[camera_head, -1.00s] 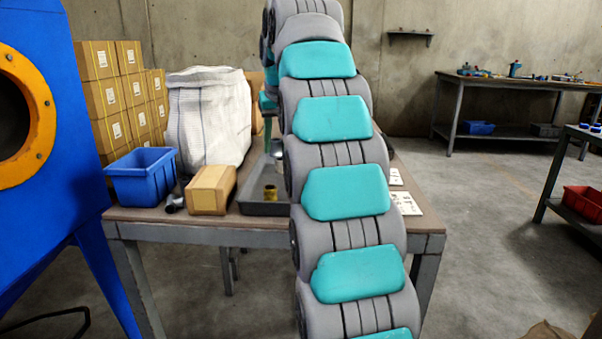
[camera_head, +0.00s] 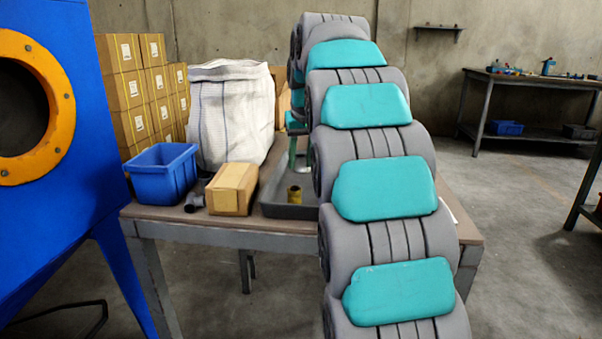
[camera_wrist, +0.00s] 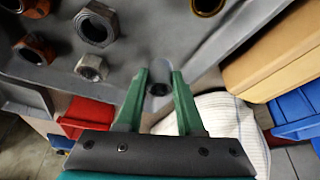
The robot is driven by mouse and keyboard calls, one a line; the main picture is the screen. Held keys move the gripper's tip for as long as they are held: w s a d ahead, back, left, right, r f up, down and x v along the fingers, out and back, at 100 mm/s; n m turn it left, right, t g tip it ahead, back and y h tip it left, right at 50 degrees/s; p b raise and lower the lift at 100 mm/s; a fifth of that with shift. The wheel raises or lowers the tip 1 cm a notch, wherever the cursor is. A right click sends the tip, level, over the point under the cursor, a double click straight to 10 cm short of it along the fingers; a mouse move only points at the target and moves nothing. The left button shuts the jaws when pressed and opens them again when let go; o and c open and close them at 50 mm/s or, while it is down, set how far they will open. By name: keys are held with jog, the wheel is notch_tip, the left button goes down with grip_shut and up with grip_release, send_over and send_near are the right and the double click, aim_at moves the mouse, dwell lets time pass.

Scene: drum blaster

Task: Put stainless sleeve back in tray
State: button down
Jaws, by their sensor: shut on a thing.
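A grey metal sleeve (camera_wrist: 159,82) is between the two green fingertips of my gripper (camera_wrist: 158,88) in the wrist view. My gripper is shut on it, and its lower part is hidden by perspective. The grey tray (camera_wrist: 150,35) lies beyond the fingertips, and the sleeve shows against its near edge; I cannot tell its height above the tray. In the head view, the tray (camera_head: 275,210) sits on the table, partly hidden behind my arm. My gripper (camera_head: 293,150) is behind the tray's brass piece there, mostly hidden by my arm.
The tray holds several hex nuts (camera_wrist: 95,24) and a brass ring (camera_wrist: 207,3); a brass piece (camera_head: 294,193) shows in the head view. A cardboard box (camera_head: 232,188), blue bin (camera_head: 163,172) and white sack (camera_head: 230,115) stand left of the tray. The blue blaster cabinet (camera_head: 85,190) is at far left.

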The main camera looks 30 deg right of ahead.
aim_at(302, 167)
jog(key=shift+f, duration=1.9)
jog(key=shift+f, duration=0.1)
jog(key=c, duration=0.5)
grip_release()
jog(key=shift+c, duration=0.2)
jog(key=v, duration=1.2)
jog(key=shift+s, duration=0.15)
